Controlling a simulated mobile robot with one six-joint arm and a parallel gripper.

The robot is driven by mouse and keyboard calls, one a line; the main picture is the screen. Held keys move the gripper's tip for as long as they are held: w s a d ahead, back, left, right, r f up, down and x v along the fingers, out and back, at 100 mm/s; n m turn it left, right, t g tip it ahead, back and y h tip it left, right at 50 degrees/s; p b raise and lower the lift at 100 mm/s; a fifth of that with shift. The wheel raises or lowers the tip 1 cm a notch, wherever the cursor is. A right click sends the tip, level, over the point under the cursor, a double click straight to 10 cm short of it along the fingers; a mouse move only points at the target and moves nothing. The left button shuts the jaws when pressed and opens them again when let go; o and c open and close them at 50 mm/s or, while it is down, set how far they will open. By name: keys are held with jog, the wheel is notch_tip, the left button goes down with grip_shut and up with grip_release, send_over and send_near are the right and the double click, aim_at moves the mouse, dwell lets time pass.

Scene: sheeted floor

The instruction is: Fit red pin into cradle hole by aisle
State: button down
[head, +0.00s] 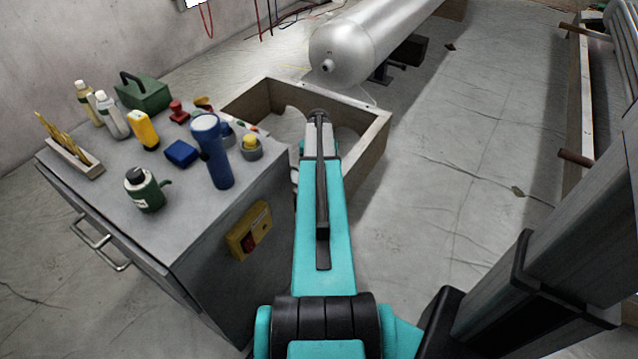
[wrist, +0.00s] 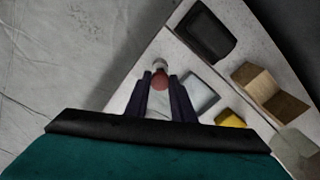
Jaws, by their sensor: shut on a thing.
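A pale, speckled surface (wrist: 225,72) lies under the fingertips. In the head view my arm reaches over an open wooden box frame (head: 376,139) below the tank's end; my gripper and the pin are hidden there. I cannot make out the cradle hole.
In the wrist view a black tray-like piece (wrist: 205,32), a tan block (wrist: 262,88) and a yellow piece (wrist: 230,118) lie to the right. In the head view a grey cabinet (head: 115,190) with bottles and tools stands left. A silver tank (head: 365,40) lies behind.

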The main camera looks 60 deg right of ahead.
jog(key=shift+r+p, duration=0.3)
jog(key=shift+r, duration=0.25)
jog(key=shift+r+p, duration=1.45)
jog(key=shift+r, duration=0.5)
jog(key=c, duration=2.1)
grip_release()
grip_shut()
jog(key=shift+s, duration=0.1)
